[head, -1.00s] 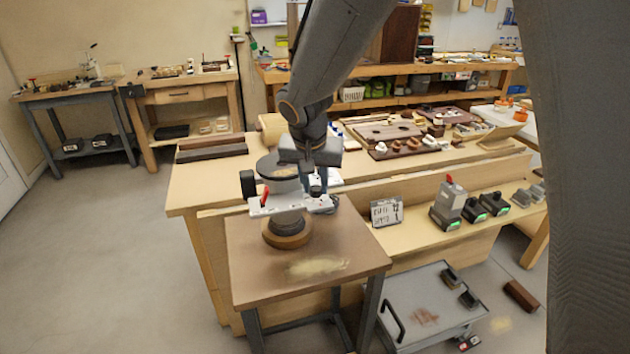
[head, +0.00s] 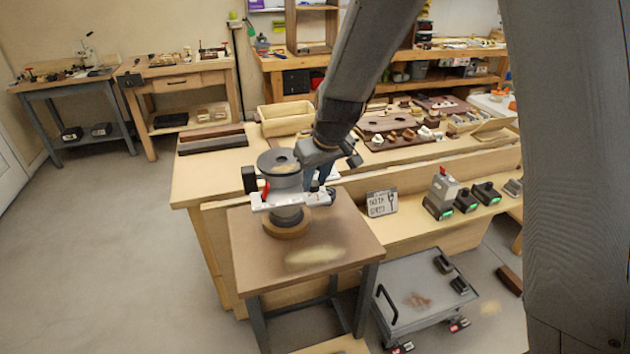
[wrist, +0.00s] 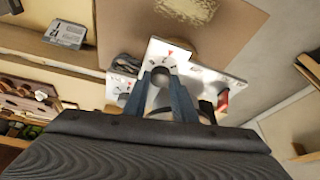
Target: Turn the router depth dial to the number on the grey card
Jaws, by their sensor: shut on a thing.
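The router (head: 284,170) stands upright on a round brown base on a small table, with a white plate (head: 290,198) across its front. In the wrist view, the white plate (wrist: 203,80) carries a dial (wrist: 161,73) with dark marks and a red mark near its top edge. My gripper (wrist: 161,80) has its two blue-grey fingers closed around the dial, which they partly cover. In the head view, my gripper (head: 318,182) is at the right side of the router, partly hidden. The grey card (head: 381,202) stands on the bench ledge at right; its writing is too small to read surely.
The small table (head: 345,235) has a pale dust patch and is otherwise clear. Several battery-like tools (head: 440,192) stand on the ledge to the right. A grey cart (head: 425,290) is below. A wooden tray (head: 286,118) sits on the bench behind the router.

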